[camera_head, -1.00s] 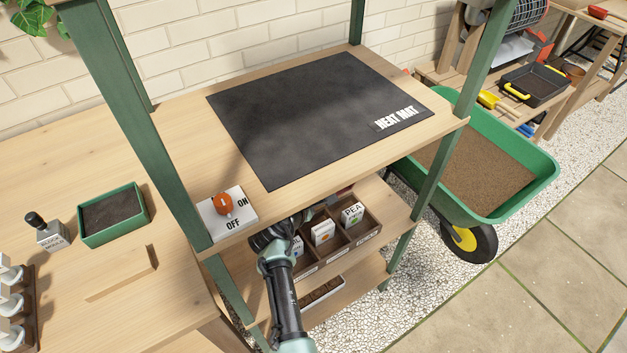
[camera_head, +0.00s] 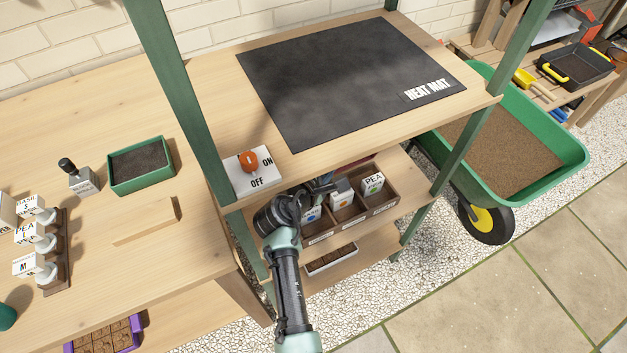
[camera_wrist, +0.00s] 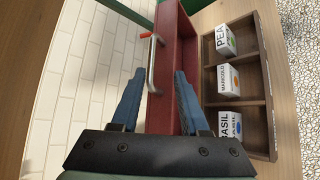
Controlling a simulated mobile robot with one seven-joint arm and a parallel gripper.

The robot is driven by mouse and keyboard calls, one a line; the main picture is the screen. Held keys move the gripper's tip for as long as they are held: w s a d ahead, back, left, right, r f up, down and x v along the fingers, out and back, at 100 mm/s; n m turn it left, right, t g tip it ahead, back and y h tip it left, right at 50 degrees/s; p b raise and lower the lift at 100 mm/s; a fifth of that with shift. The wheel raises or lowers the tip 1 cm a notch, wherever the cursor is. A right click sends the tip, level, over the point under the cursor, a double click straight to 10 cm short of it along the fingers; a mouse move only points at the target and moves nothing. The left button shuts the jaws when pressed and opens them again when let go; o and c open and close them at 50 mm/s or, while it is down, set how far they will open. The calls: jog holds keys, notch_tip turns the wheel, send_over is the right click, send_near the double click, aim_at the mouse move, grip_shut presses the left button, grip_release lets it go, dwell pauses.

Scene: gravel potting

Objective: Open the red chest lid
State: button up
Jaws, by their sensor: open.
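The red chest (camera_wrist: 176,45) is a long box in the wrist view, with a metal bar handle (camera_wrist: 152,62) along its left side. Whether its lid is raised cannot be told from this angle. My gripper (camera_wrist: 160,76) is open, with one blue finger on each side of the handle's near end. I cannot tell whether either finger touches the handle or chest. In the head view my arm reaches onto the shelf under the heat mat (camera_head: 340,85), and its own links and the upper shelf hide most of the chest.
A wooden seed tray (camera_wrist: 262,75) with pea, marigold and basil packets stands close right of the chest. A pale brick wall (camera_wrist: 85,70) is at left. The upper shelf (camera_head: 215,95), its green posts (camera_head: 470,130) and the on/off switch (camera_head: 252,170) are close above my arm.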

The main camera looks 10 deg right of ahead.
jog(key=s+a, duration=0.4)
jog(key=s, duration=0.3)
jog(key=shift+a, duration=0.1)
